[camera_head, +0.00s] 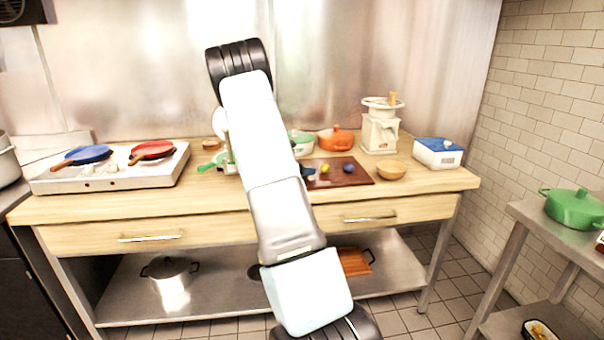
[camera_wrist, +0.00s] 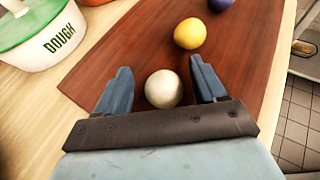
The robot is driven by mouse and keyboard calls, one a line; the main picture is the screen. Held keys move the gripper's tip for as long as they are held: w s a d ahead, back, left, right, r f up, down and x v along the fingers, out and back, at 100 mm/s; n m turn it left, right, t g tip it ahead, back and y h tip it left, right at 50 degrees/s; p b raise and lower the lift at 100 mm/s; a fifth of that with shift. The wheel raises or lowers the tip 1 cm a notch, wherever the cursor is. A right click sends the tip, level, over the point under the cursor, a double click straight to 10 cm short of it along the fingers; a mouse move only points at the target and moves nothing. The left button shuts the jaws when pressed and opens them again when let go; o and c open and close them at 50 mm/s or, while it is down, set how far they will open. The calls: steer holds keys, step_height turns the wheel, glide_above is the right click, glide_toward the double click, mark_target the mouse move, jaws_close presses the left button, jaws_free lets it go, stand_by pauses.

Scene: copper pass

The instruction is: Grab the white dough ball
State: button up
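The white dough ball (camera_wrist: 163,89) rests on the brown wooden board (camera_wrist: 135,42) in the wrist view. My gripper (camera_wrist: 160,82) is open, with one blue finger on each side of the ball. A gap shows between the ball and each finger, so it is not gripped. In the head view my arm and gripper hide the ball; a small blue part of my gripper (camera_head: 308,171) shows over the left part of the board (camera_head: 352,180).
A yellow ball (camera_wrist: 190,33) and a purple ball (camera_wrist: 220,4) lie farther along the board. A white pot marked DOUGH with a green lid (camera_wrist: 38,30) stands left of the board. A wooden bowl (camera_head: 391,170) sits right of the board.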

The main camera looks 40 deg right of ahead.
steer(key=c, duration=1)
